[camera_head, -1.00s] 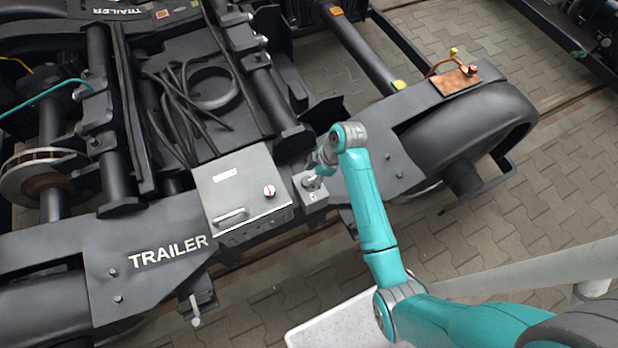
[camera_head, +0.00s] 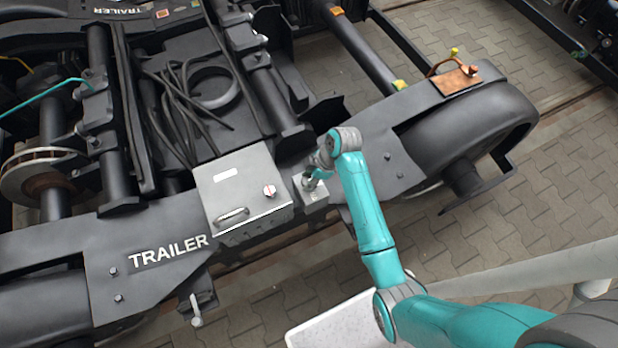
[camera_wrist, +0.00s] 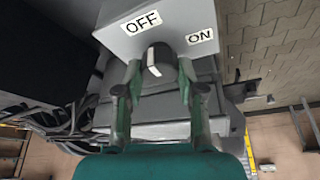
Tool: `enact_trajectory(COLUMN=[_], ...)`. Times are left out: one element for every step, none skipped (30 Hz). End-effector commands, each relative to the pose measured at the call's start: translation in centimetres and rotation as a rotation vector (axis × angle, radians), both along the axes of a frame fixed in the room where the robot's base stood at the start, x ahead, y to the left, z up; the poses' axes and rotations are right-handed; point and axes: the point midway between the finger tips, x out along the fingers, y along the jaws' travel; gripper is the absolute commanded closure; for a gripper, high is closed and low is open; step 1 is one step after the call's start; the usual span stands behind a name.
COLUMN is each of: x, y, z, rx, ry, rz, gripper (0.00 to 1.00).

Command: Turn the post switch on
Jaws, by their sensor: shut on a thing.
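The post switch is a small grey box (camera_head: 314,197) beside the larger grey cabinet on the bogie frame. In the wrist view, its face (camera_wrist: 185,18) carries an OFF label (camera_wrist: 143,22) and an ON label (camera_wrist: 199,37). A dark round knob with a pale marking (camera_wrist: 158,60) sits below the labels. My gripper (camera_wrist: 157,76) is shut on the knob, with one green finger on each side. In the head view, my gripper (camera_head: 312,181) is at the box, and my wrist partly hides the knob. Which label the marking points to is hard to tell.
A black wheel (camera_head: 470,125) and a copper-coloured plate (camera_head: 455,82) are to the right. Paved floor (camera_head: 560,190) lies free at right.

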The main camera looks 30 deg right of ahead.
Motion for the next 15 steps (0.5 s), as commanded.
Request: enact_trajectory(x=[-0.02, -0.02, -0.03, -0.03, -0.05, -0.07, -0.09, -0.10, -0.12, -0.15, -0.17, -0.16, -0.16, -0.19, -0.20], y=[0.00, 0.01, 0.01, 0.01, 0.01, 0.02, 0.02, 0.03, 0.04, 0.06, 0.06, 0.08, 0.08, 0.07, 0.09], z=[0.00, 0.00, 0.00, 0.00, 0.00, 0.00, -0.02, -0.03, -0.04, -0.04, -0.04, -0.02, -0.02, -0.03, -0.03], rx=[0.000, 0.000, 0.000, 0.000, 0.000, -0.001, -0.001, -0.001, 0.000, 0.000, 0.000, 0.000, 0.000, -0.001, -0.001], ry=[0.000, 0.000, -0.001, 0.000, 0.000, 0.001, 0.001, 0.001, 0.000, 0.000, 0.001, 0.000, 0.000, 0.000, 0.000], rz=[-0.007, -0.012, -0.022, -0.030, -0.041, -0.058, -0.072, -0.090, -0.113, -0.134, -0.156, -0.187, -0.212, -0.237, -0.274], gripper=[0.96, 0.96, 0.96, 0.96, 0.96, 0.96, 0.96, 0.96, 0.96, 0.96, 0.96, 0.96, 0.96, 0.96, 0.96])
